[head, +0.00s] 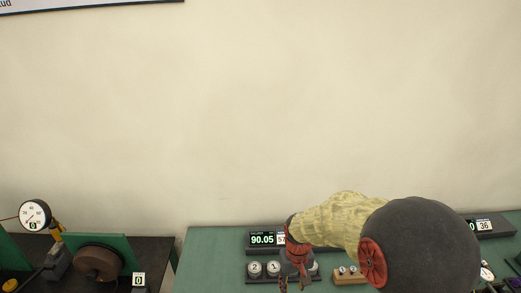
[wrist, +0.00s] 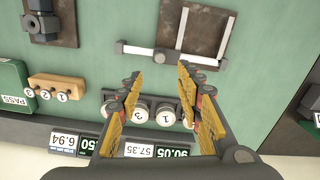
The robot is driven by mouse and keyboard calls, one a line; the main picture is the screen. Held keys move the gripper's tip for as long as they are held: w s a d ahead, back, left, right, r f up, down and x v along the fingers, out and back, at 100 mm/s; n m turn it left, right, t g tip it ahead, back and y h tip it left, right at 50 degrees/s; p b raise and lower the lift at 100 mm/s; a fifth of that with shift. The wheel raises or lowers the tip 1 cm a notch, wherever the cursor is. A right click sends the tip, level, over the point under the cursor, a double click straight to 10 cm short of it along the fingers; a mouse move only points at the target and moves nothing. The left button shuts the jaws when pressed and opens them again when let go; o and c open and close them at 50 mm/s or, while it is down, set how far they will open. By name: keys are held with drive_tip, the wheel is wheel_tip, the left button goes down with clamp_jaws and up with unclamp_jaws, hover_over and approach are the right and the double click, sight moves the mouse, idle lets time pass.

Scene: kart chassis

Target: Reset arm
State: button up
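My arm reaches over a green bench (head: 215,240) in the head view, with my gripper (head: 291,284) low in the picture, pointing down. In the wrist view my gripper (wrist: 160,76) has its two yellow-and-black fingers wide apart, with nothing held between them. Beyond the fingers is a dark rack (wrist: 152,100) with round numbered pieces; the fingers hide part of it. The rack also shows in the head view (head: 264,280), partly behind my gripper.
A wooden block (wrist: 58,87) with small numbered pieces lies beside the rack. Digital displays (wrist: 165,152) line the bench edge near the wall. A caliper-like frame (wrist: 170,54) and a dark block on a plate (wrist: 40,22) lie on the green surface. A dark bench (head: 150,250) stands left.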

drive_tip(key=s+d+r+m+t+b, duration=0.1)
drive_tip(key=s+d+r+t+b, duration=0.1)
drive_tip(key=s+r+b, duration=0.3)
drive_tip(key=s+d+r+t+b, duration=0.3)
drive_tip(key=s+r+b, duration=0.3)
drive_tip(key=s+r, duration=0.4)
drive_tip(key=s, duration=0.4)
drive_tip(key=shift+s+m+t, duration=0.15)
drive_tip(key=shift+m+t, duration=0.25)
